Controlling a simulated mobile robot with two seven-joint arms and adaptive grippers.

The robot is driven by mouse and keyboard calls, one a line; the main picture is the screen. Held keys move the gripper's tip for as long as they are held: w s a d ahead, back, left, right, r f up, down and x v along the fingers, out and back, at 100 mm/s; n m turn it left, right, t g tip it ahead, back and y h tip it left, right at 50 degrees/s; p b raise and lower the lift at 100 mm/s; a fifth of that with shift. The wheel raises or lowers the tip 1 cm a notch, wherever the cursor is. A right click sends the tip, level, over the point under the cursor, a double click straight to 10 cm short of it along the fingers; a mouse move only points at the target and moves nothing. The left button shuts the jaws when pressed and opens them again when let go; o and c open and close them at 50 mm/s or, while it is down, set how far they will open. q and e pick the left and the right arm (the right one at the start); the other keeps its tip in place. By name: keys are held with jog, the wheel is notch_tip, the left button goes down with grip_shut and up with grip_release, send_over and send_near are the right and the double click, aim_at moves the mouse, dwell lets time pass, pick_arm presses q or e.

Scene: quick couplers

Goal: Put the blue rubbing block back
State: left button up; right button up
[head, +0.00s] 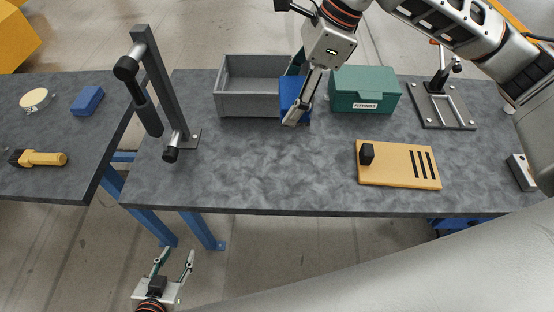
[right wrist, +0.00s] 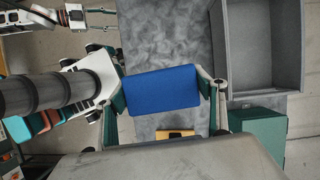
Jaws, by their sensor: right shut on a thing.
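The blue rubbing block (head: 287,97) is between the fingers of my right gripper (head: 298,100), which is shut on it. In the right wrist view the block (right wrist: 162,90) spans both fingers, its broad face toward the camera. In the head view it appears between the open grey bin (head: 240,107) and the green lidded box (head: 366,91); whether it touches the table is unclear. My left gripper (head: 175,263) is open and empty, low in front of the table. Another blue block (head: 87,100) lies on the left table.
A yellow board (head: 399,164) with a black knob and slots lies right of centre. A dark post stand (head: 160,85) rises at the left; a metal plate fixture (head: 443,105) stands at the right. The table's front middle is clear. A yellow-handled tool (head: 40,158) lies on the left table.

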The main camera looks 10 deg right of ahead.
jog(key=shift+f, duration=0.1)
send_over(282, 164)
jog(key=d, duration=0.1)
jog(key=f, duration=1.5)
jog(key=shift+d+f, duration=0.2)
jog(key=shift+f, duration=0.05)
jog(key=shift+f+p, duration=0.3)
jog(key=shift+f, duration=1.65)
jog(key=shift+f, duration=0.15)
jog(key=o, duration=1.2)
jog(key=shift+o, duration=0.2)
jog(key=shift+s+f, duration=0.1)
jog(key=shift+f, duration=0.05)
